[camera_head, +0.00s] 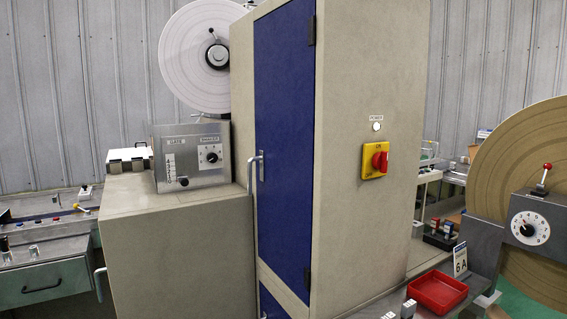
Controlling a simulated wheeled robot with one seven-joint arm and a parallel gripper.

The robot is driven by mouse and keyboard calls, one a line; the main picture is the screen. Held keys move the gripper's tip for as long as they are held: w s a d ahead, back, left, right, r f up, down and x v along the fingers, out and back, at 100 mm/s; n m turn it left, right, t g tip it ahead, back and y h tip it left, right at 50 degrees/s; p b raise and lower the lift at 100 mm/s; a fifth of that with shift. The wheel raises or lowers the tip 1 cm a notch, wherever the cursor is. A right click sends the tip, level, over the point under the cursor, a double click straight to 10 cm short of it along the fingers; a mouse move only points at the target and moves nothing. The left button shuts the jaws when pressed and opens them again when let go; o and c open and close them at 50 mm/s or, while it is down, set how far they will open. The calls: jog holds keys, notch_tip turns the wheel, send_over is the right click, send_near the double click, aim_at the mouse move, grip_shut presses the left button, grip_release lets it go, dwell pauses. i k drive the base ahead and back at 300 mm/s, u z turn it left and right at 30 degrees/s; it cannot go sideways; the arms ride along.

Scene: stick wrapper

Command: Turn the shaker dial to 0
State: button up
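The shaker dial (212,157) is a small black knob on a scaled plate, on the right half of a grey metal control box (203,181). A label reading SHAKER sits above it. The dial's pointer setting is too small to read. The left half of the box is labelled GATE, with a vertical scale (170,166) and a black knob (184,181) below. The box stands on top of a beige cabinet (180,240). My gripper is not in view.
A tall cabinet with a blue door (285,140) stands right of the box. Its door handle (261,165) and a pale bar handle (250,175) stick out near the box's right side. A red switch (380,161) on yellow is farther right. A red tray (437,291) sits lower right.

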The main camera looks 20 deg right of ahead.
aim_at(211, 157)
jog(key=u, duration=1.1)
jog(key=i, duration=0.85)
jog(key=u, duration=0.2)
